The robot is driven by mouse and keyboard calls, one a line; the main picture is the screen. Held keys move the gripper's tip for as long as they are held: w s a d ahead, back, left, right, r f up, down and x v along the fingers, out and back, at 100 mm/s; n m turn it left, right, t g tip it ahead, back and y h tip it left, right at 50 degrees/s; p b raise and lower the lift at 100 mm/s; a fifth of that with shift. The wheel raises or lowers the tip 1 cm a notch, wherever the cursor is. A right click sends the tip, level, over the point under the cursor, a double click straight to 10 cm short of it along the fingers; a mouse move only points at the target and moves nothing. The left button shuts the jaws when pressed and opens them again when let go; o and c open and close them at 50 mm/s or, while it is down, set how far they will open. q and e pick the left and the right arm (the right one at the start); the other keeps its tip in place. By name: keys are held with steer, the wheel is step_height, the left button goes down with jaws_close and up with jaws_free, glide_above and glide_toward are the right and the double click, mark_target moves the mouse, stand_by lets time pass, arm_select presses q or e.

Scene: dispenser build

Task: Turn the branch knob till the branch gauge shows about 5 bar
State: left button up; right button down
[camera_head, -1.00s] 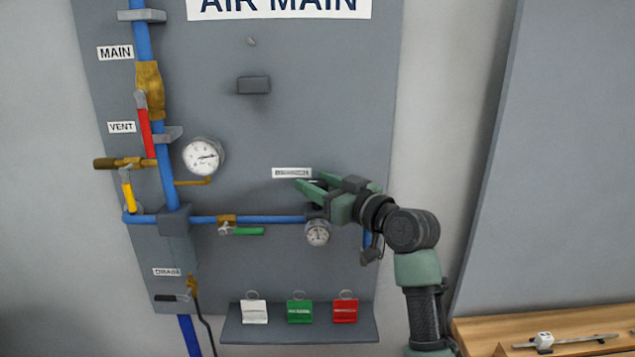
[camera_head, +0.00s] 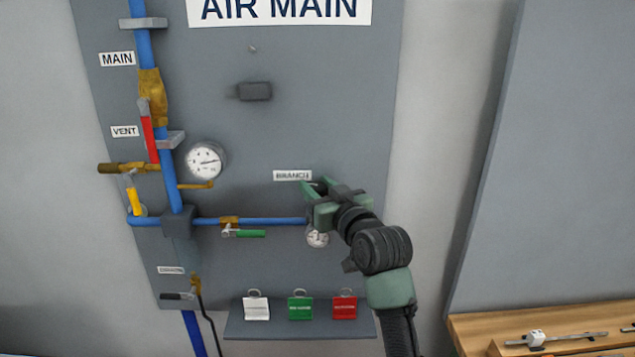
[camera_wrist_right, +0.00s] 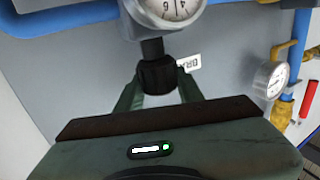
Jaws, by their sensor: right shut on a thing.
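The branch knob (camera_wrist_right: 158,75) is black and ribbed, on a dark stem below the branch gauge body in the right wrist view. In the right wrist view the gauge (camera_wrist_right: 168,10) is cut off at the top; a 4 and a 6 show upside down, and I cannot tell where the needle points. My left gripper is not in view.
The BRANCH label (camera_head: 292,176) is left of the gripper. A blue pipe (camera_head: 275,221) with a green-handled valve (camera_head: 248,233) runs left of the gauge. A larger gauge (camera_head: 206,161) is farther left. A shelf (camera_head: 300,329) below holds white, green and red tags.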

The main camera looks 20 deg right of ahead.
mark_target(322, 192)
steer(key=c, duration=1.2)
jaws_free()
steer(key=s, duration=0.2)
steer(key=s+b, duration=0.1)
steer(key=s, duration=0.1)
steer(key=s+d+b, duration=0.1)
steer(key=s, duration=0.1)
steer(key=shift+s+f, duration=0.1)
steer(key=shift+s, duration=0.25)
steer(key=shift+s+b, duration=0.3)
steer(key=shift+s, duration=0.2)
